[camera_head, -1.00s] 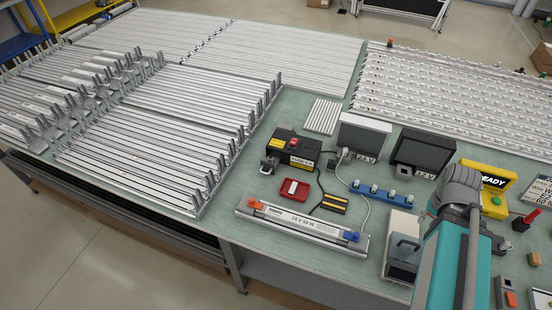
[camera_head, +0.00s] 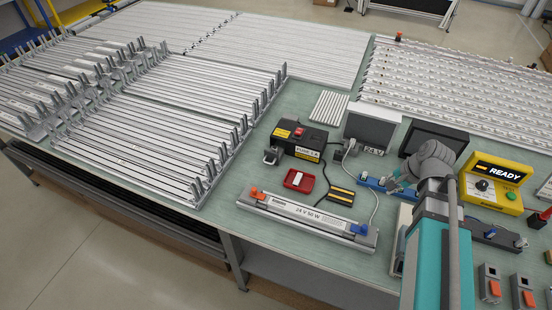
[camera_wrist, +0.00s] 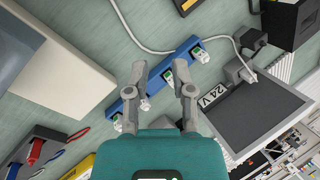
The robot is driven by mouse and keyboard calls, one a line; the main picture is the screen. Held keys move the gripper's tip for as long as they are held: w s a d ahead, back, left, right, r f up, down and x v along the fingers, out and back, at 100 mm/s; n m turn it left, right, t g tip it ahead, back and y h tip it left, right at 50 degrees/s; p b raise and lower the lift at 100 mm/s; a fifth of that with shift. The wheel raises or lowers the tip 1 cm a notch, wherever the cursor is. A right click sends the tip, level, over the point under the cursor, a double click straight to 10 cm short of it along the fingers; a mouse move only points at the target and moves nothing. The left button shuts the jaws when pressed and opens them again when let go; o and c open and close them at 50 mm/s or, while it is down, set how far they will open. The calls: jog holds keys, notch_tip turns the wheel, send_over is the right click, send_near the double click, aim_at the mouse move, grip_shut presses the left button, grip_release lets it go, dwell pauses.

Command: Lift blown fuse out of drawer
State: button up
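A black box (camera_head: 298,139) with a red switch and a yellow label, seemingly reading "FUSE", stands left of centre in the head view. The box seems to show at the top right of the wrist view (camera_wrist: 290,22). I cannot make out the blown fuse in either view. My gripper (camera_wrist: 163,82) is open and empty in the wrist view, above a blue strip (camera_wrist: 182,58) with small white-and-green pieces. In the head view my gripper (camera_head: 391,183) is right of the black box, well apart from it.
A red tray (camera_head: 299,181) and a 24 V lamp unit (camera_head: 308,217) lie in front of the box. A grey 24 V unit (camera_head: 372,125) stands behind, with cables beside it. A yellow READY tester (camera_head: 497,184) is at right. Bare green table (camera_head: 262,178) shows left of the tray.

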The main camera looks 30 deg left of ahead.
jog(key=w+a+f+m+y+b, duration=0.1)
jog(key=a, duration=0.3)
jog(key=w+a+f+m+y+b, duration=0.1)
jog(key=a+m+y+b, duration=0.1)
jog(key=a, duration=0.3)
jog(key=w+a+f+m+y+b, duration=0.1)
jog(key=a+m+b, duration=0.1)
jog(key=a, duration=0.3)
jog(key=shift+w+g, duration=0.3)
jog(key=shift+w, duration=0.1)
jog(key=w+a+r+m+g+y+b, duration=0.1)
jog(key=a+m+y+b, duration=0.4)
jog(key=a, duration=0.9)
jog(key=shift+a+m+b, duration=0.15)
jog(key=shift+m+b, duration=0.3)
jog(key=shift+m, duration=0.55)
jog(key=b, duration=0.3)
send_near(275, 147)
jog(key=shift+x, duration=2.35)
jog(key=shift+f, duration=0.2)
jog(key=shift+b+x, duration=1.15)
jog(key=shift+x, duration=1.5)
